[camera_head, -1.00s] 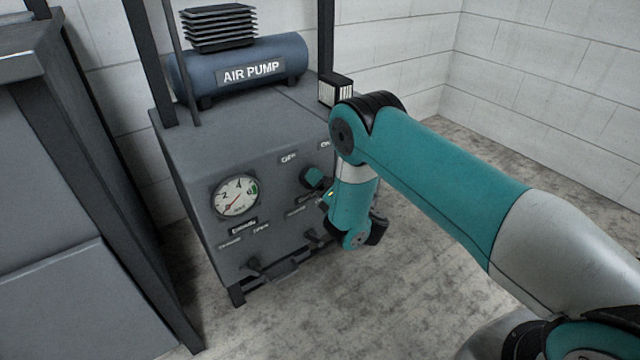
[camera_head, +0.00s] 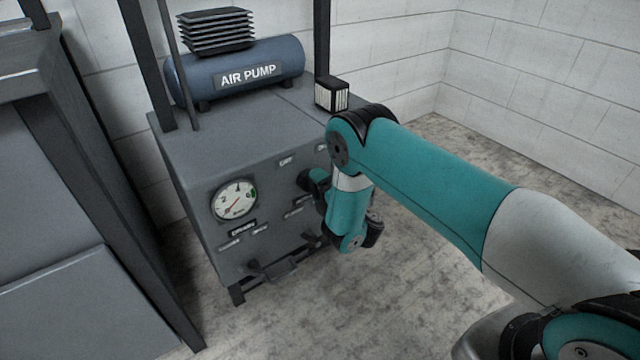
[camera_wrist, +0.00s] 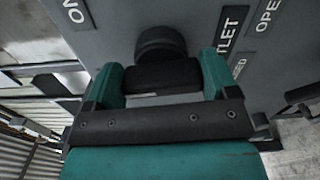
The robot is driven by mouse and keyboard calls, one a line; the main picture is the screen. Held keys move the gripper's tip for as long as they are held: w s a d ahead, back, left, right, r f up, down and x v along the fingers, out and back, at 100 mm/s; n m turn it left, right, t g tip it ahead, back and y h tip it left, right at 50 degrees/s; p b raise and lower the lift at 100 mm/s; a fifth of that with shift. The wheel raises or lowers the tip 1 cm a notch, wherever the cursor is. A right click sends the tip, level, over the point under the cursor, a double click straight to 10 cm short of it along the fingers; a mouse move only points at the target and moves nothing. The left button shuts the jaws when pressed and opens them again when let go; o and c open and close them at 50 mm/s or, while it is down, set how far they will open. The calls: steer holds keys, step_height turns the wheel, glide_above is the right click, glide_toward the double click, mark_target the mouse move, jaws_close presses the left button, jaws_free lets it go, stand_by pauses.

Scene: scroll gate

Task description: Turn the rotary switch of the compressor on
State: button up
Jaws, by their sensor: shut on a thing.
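The compressor is a grey box with an air pump on top (camera_head: 248,72); its front panel (camera_head: 215,185) carries a round gauge (camera_head: 234,201), labels and handles. In the wrist view the black rotary switch (camera_wrist: 160,42) sticks out of the panel. My gripper (camera_wrist: 160,82) has its two teal fingers on either side of the switch's dark grip and is shut on it. An ON label (camera_wrist: 74,10) shows at upper left in the wrist view. In the head view my gripper (camera_head: 316,182) is at the panel's right part, and my arm hides much of the switch.
Several valve handles, including one at the lower panel (camera_head: 256,268), stick out below the gauge. Dark frame posts (camera_head: 150,65) rise beside the compressor. A grey cabinet (camera_head: 50,230) stands at left. The concrete floor (camera_head: 420,290) to the right is clear up to the white block wall.

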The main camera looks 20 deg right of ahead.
steer(key=m, duration=0.4)
steer(key=shift+f+m, duration=0.2)
steer(key=shift+m, duration=1.9)
steer(key=shift+a, duration=0.1)
steer(key=o, duration=0.8)
